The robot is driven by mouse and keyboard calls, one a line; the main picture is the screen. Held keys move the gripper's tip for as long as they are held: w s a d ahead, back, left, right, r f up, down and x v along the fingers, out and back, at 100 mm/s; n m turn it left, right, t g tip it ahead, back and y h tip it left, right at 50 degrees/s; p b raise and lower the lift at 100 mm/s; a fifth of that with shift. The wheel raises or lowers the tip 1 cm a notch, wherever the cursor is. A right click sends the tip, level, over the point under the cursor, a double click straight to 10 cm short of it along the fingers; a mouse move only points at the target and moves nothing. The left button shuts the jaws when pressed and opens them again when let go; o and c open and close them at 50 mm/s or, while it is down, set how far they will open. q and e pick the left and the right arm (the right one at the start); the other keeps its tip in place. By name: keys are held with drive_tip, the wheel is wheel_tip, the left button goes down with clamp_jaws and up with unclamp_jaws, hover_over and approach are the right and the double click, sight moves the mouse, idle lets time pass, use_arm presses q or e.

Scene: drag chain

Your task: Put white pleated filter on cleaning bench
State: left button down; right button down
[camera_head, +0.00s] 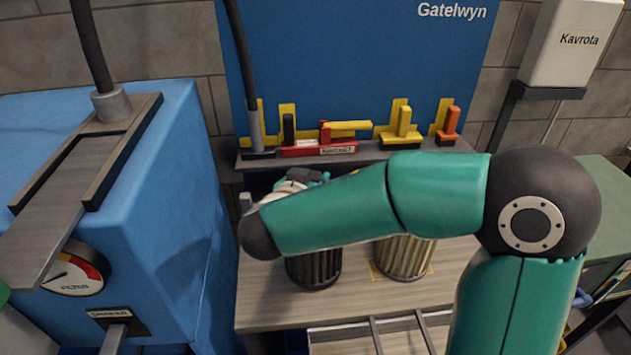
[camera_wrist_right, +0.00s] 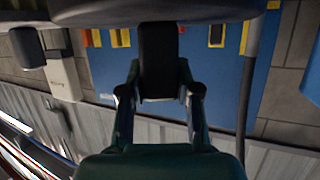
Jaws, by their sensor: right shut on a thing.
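A beige-white pleated filter (camera_head: 405,257) stands upright on the light wooden bench top (camera_head: 450,270), within a yellow outline; my right arm hides its top. A dark pleated filter (camera_head: 314,268) is to its left, its upper part behind my right forearm; I cannot tell whether it touches the bench. My right gripper (camera_head: 303,178) is mostly hidden behind the forearm, above the dark filter. My left gripper is out of view.
A blue machine (camera_head: 160,210) with a filter gauge (camera_head: 73,272) stands at the left. A shelf of red, yellow and orange tools (camera_head: 350,147) runs along the back below a blue panel (camera_head: 350,60). A framed tray (camera_head: 375,335) is at the bench front.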

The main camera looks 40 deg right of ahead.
drive_tip(key=shift+f, duration=0.7)
drive_tip(key=shift+f, duration=0.1)
drive_tip(key=c, duration=0.8)
unclamp_jaws()
